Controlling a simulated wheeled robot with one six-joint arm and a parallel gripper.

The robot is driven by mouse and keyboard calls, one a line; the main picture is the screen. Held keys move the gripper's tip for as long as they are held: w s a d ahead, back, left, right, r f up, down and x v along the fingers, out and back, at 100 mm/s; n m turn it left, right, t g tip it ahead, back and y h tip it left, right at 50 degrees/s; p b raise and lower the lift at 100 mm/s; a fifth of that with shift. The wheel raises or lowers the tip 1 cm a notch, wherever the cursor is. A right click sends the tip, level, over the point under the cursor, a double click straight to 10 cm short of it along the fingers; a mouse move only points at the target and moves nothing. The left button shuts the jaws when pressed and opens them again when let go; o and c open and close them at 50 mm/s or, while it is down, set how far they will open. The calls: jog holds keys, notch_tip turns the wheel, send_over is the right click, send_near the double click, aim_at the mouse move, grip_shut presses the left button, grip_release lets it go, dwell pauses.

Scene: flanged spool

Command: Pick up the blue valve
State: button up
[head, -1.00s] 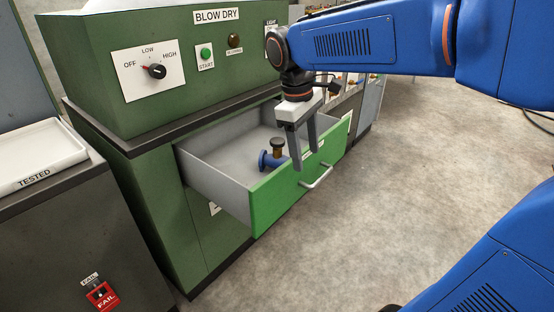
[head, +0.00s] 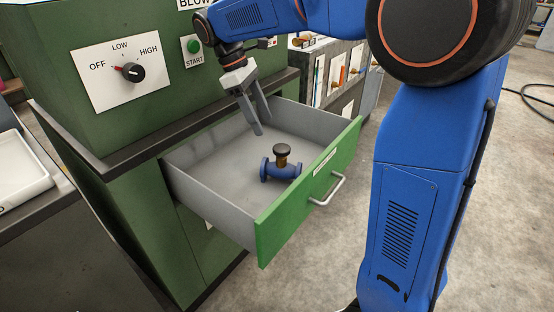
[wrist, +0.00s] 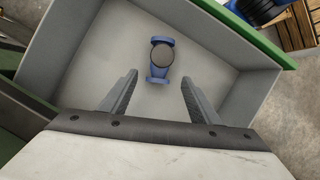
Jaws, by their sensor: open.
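The blue valve (head: 282,172) lies in the open green-fronted drawer (head: 190,178), near its front panel. It has a brass neck and a dark round cap. In the wrist view the valve (wrist: 160,72) is seen from above, ahead of the fingertips and roughly centred between them. My gripper (head: 263,127) is open and empty, above the drawer toward its back, with its fingers pointing down. In the wrist view both fingers of my gripper (wrist: 158,75) are spread wide and apart from the valve.
The drawer's grey walls surround the valve, and a silver handle (head: 328,190) sticks out in front. A green cabinet with a dial panel (head: 122,70) and a dark ledge rises behind. A white tray (head: 20,172) is at the left. The drawer floor around the valve is clear.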

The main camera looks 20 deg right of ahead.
send_near(281, 166)
jog(key=d+f, duration=0.1)
jog(key=f, duration=0.2)
jog(key=d+f, duration=0.1)
jog(key=f, duration=0.1)
jog(key=shift+w+d+f, duration=0.15)
jog(key=shift+w+d, duration=0.1)
jog(key=shift+d, duration=0.1)
jog(key=shift+a+x, duration=0.15)
jog(key=shift+x, duration=1.2)
jog(key=shift+a+x, duration=0.1)
jog(key=shift+x, duration=1.2)
grip_shut()
